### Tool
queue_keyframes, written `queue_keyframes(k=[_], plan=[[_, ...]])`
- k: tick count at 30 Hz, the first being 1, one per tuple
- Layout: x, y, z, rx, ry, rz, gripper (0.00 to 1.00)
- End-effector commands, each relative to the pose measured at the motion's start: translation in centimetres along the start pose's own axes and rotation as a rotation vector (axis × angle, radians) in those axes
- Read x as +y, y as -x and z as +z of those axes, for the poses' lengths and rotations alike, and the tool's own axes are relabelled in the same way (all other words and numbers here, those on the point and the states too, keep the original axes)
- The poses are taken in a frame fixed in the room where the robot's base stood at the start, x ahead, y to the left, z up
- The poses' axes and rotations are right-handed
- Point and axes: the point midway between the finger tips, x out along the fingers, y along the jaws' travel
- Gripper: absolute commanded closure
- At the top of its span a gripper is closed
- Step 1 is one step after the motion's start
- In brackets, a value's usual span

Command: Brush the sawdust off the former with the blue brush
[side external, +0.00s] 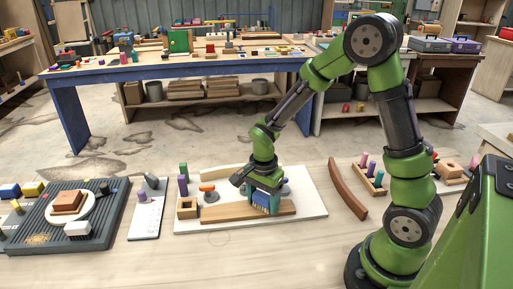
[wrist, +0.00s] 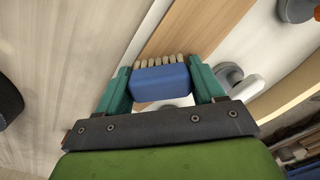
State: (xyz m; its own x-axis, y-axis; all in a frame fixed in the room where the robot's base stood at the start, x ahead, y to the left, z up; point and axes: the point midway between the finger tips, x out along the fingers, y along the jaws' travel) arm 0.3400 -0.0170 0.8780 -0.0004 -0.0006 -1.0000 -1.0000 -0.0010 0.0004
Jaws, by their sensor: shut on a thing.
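My gripper (side external: 264,203) is shut on the blue brush (side external: 260,199) above the brown wooden strip on the white board (side external: 312,203). In the wrist view the brush (wrist: 160,83) sits between the teal fingers of my gripper (wrist: 160,88), its pale bristles facing away from the palm. The brown strip (side external: 218,213) lies along the board's near side. A pale curved strip (side external: 215,171) lies at the back. I cannot tell for sure which part is the former, whether the bristles touch the strip, or where any sawdust lies.
Pegs (side external: 183,184), a small wooden box (side external: 187,207) and round grey-based knobs (side external: 209,192) stand on the board's left part. A dark grooved tray (side external: 105,205) is further left. A curved brown piece (side external: 346,190) lies at right. The bench front is clear.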

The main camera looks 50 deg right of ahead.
Motion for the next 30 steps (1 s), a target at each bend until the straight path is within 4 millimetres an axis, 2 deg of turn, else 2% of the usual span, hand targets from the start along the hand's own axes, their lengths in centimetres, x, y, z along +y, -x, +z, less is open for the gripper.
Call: queue_keyframes(k=[30], plan=[[-6.6, -0.1, 6.6, 0.0, 0.001, 0.0, 0.61]])
